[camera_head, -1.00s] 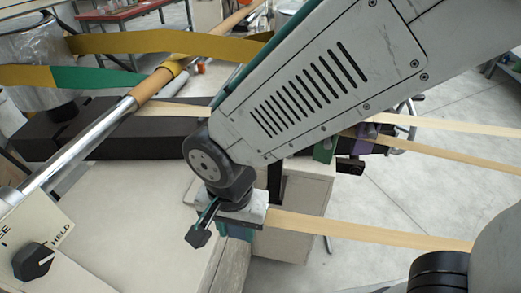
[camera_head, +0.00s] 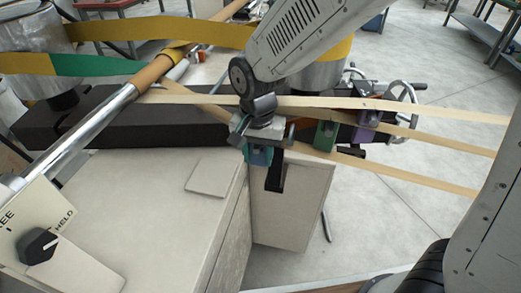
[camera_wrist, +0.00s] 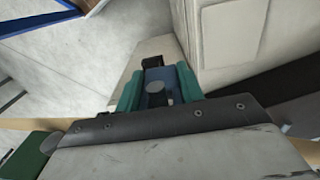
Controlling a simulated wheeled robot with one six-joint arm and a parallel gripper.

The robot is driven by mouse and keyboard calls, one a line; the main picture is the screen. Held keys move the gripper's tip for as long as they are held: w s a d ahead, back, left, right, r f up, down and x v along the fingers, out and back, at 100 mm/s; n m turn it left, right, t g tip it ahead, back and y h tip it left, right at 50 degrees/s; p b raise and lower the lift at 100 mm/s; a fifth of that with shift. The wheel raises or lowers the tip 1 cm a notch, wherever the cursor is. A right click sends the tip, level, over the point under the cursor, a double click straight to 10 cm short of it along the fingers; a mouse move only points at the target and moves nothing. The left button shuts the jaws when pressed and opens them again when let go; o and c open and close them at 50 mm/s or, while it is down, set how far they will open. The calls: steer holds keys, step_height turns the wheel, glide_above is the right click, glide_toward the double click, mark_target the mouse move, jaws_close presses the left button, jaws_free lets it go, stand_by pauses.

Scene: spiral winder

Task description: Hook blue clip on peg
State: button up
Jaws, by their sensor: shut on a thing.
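My gripper (camera_head: 258,155) is over the back edge of the pale cabinet. In the wrist view its teal fingers (camera_wrist: 158,88) are shut on the blue clip (camera_wrist: 155,74), which sits between them with a round grey disc in front of it. In the head view the clip is mostly hidden by the jaws.
A green clip (camera_head: 325,135) and a purple clip (camera_head: 367,116) stand to the right of my gripper, with pale strips near them. The cabinet top (camera_head: 150,215) is largely clear. A dark beam (camera_head: 60,130) and a long roller (camera_head: 90,125) lie behind. A handwheel (camera_head: 402,98) is at the right.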

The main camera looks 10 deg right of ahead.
steer(key=shift+w+d+f, duration=0.15)
steer(key=shift+w+d, duration=0.1)
steer(key=shift+w, duration=0.4)
steer(key=shift+f, duration=0.1)
steer(key=shift+f, duration=0.1)
steer(key=o, duration=1.1)
steer(key=shift+c, duration=0.2)
